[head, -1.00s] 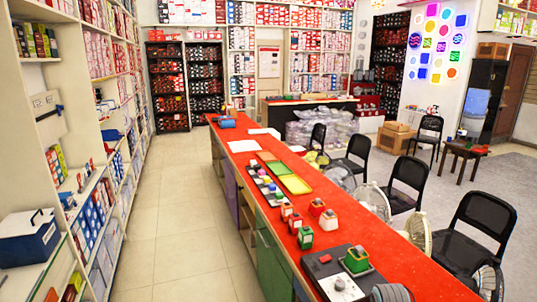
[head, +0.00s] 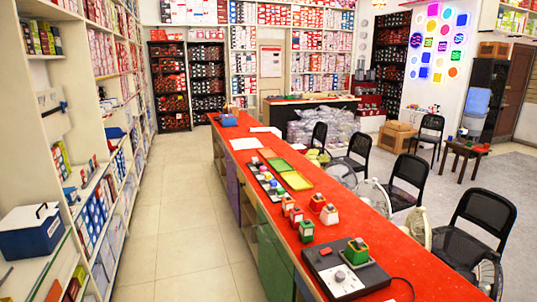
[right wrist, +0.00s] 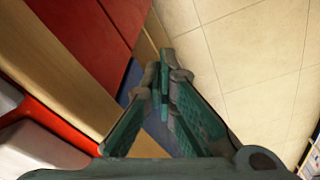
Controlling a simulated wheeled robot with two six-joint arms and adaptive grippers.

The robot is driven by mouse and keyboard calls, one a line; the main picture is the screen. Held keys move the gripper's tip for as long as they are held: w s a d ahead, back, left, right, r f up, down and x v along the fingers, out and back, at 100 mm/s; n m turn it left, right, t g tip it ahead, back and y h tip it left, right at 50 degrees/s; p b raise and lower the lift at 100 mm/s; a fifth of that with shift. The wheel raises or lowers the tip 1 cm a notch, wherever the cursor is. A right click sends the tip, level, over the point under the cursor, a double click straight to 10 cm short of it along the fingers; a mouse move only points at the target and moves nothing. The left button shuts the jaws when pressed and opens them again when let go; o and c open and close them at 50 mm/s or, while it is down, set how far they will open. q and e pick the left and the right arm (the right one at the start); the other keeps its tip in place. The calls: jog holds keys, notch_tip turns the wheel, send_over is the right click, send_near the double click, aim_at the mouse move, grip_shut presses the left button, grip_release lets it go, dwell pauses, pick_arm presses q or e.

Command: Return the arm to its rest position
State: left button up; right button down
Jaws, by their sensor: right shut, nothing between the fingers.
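My right gripper (right wrist: 165,80) shows in the right wrist view with its greenish fingers together and nothing between them. It hangs over the pale tiled floor (right wrist: 245,70), beside the counter front (right wrist: 95,50), whose red and wooden edges run along the left of that view. The fingers look clear of the counter, though the distance is hard to judge. Neither gripper shows in the head view, and my left gripper is in no current frame.
The long red counter (head: 345,228) holds a black device (head: 322,262) with a green-and-red block (head: 357,251) on it, several small blocks and colored trays (head: 297,181). Black chairs (head: 485,215) stand to the right. The aisle floor (head: 180,210) at left is clear; shelves (head: 110,120) line its far side.

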jog(key=s+f+b, duration=0.2)
jog(key=s+f, duration=1.2)
jog(key=s, duration=0.1)
pick_arm(q)
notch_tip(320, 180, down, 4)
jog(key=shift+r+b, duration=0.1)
jog(key=shift+b, duration=0.6)
pick_arm(e)
jog(key=s+f+n, duration=0.1)
jog(key=s+f, duration=0.2)
jog(key=s, duration=0.6)
jog(key=s+d+f, duration=0.1)
jog(key=s+f, duration=0.2)
jog(key=s, duration=0.7)
jog(key=shift+s+f+n, duration=0.15)
jog(key=shift+f+n, duration=0.05)
jog(key=shift+n, duration=0.2)
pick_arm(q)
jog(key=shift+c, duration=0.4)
pick_arm(e)
jog(key=shift+d, duration=0.1)
